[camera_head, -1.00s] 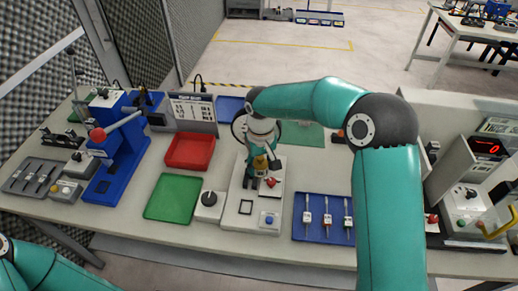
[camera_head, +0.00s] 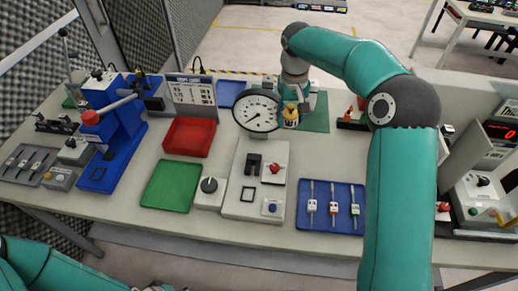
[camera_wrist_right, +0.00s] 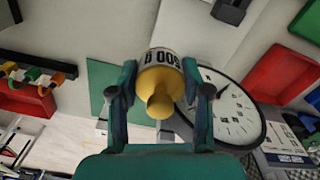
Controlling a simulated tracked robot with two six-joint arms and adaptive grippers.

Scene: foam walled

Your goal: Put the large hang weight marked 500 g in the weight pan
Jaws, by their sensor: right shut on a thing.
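My right gripper (camera_head: 293,108) is shut on the 500 g hang weight (camera_head: 290,118). The weight has a yellow-brass knob and a pale band marked 500 g. In the right wrist view the weight (camera_wrist_right: 162,82) sits between the two teal fingers of the gripper (camera_wrist_right: 162,95), its marking facing the camera. In the head view the gripper holds it just right of a round white dial (camera_head: 257,112). The dial also shows in the wrist view (camera_wrist_right: 228,112), partly behind a finger. I cannot make out the weight pan. My left gripper is out of view.
A green mat (camera_head: 317,112) lies behind the gripper. A pale fixture with a red knob (camera_head: 274,169) stands in front of the dial. Red (camera_head: 189,137) and green (camera_head: 171,186) trays are to the left, a blue tool tray (camera_head: 345,217) to the right.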

